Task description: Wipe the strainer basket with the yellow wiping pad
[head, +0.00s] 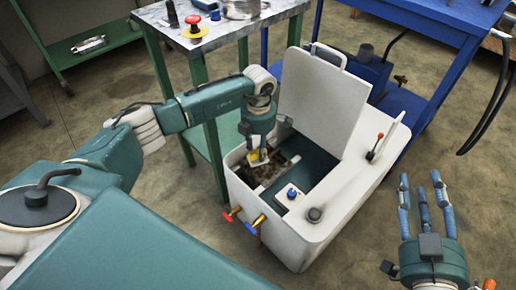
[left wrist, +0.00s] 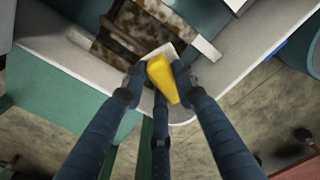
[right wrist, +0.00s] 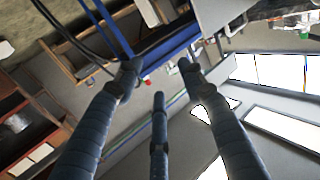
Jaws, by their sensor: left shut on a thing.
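The yellow wiping pad (left wrist: 161,80), with a pale underside, is gripped between the fingers of my left gripper (left wrist: 152,75). In the head view, the pad (head: 256,156) and my left gripper (head: 258,148) are over the open front left of the white machine (head: 322,208). The strainer basket (left wrist: 138,28) appears as a brown, stained box inside the opening, just beyond the pad; whether they touch is unclear. In the head view, the arm partly hides the basket (head: 268,173). My right gripper (head: 423,195) is open and empty, right of the machine.
The machine's white lid (head: 322,100) stands raised behind the opening. A green-legged table (head: 212,35) stands behind left, a blue cart (head: 420,50) behind right.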

